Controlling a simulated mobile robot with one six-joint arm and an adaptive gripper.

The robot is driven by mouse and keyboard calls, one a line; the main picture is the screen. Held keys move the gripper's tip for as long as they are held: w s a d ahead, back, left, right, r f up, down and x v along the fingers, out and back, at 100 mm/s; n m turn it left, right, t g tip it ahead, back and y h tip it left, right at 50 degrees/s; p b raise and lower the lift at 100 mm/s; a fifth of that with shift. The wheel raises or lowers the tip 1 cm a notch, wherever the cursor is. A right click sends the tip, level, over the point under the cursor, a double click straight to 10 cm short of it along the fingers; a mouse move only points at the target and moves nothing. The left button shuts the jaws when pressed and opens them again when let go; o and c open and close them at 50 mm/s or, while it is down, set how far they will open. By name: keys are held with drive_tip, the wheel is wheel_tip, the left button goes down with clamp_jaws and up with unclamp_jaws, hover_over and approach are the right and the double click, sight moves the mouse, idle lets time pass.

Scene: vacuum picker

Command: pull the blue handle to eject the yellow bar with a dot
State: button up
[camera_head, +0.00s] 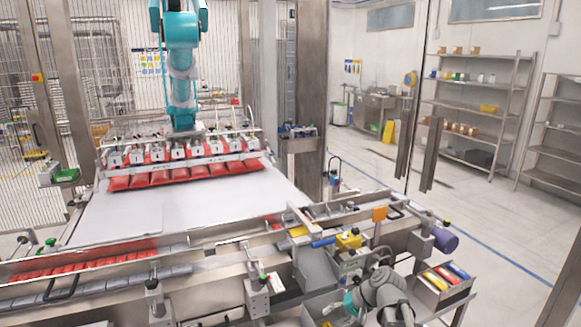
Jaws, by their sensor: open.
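A blue handle (323,242) sticks out to the left of a yellow block (348,241) on the machine's near side, right of centre. A small yellow bar (298,231) lies just left of and behind the handle, by the rail. No dot can be made out on it at this size. My gripper (331,309) is open at the bottom of the view, below and apart from the handle. Its grey arm comes in from the bottom right. I cannot see anything between its fingers.
A metal bin (443,281) with coloured bars stands right of my arm. A purple cylinder (445,239) and an orange plate (380,214) are on the machine's right end. A teal-armed picker (181,60) holds red packs over the white table (190,210). Open floor lies to the right.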

drive_tip(key=s+d+f+n+g+h+p, duration=0.1)
drive_tip(key=s+d+f+n+h, duration=0.1)
drive_tip(key=s+d+h, duration=0.2)
drive_tip(key=s+h, duration=0.3)
drive_tip(key=h, duration=0.1)
drive_tip(key=shift+s+d+f+n+g+p, duration=0.25)
drive_tip(key=shift+s+f+n+g+p, duration=0.05)
drive_tip(key=shift+g, duration=0.1)
drive_tip(key=shift+w+r, duration=0.1)
drive_tip(key=c, duration=0.4)
drive_tip(key=shift+w+r+p, duration=0.25)
drive_tip(key=shift+w+p, duration=0.05)
drive_tip(key=shift+p, duration=0.1)
drive_tip(key=shift+c, duration=1)
drive_tip(key=w+a+r+n+t+p, duration=0.1)
drive_tip(key=w+r+p, duration=0.6)
drive_tip(key=w, duration=0.3)
drive_tip(key=w+a+r+n+t+y+p, duration=0.1)
drive_tip(key=w+a+r+n+p, duration=0.1)
drive_tip(key=w+r+p, duration=0.5)
drive_tip(key=w+a+r+n+t+p, duration=0.1)
drive_tip(key=w+r+p, duration=0.7)
drive_tip(key=w, duration=0.5)
drive_tip(key=shift+a+r+t, duration=0.35)
drive_tip(key=shift+r+t, duration=0.05)
drive_tip(key=shift+r, duration=0.25)
clamp_jaws()
drive_tip(key=shift+w+a+r+n, duration=0.1)
drive_tip(key=shift+w+r+n, duration=0.1)
drive_tip(key=shift+w+n, duration=0.15)
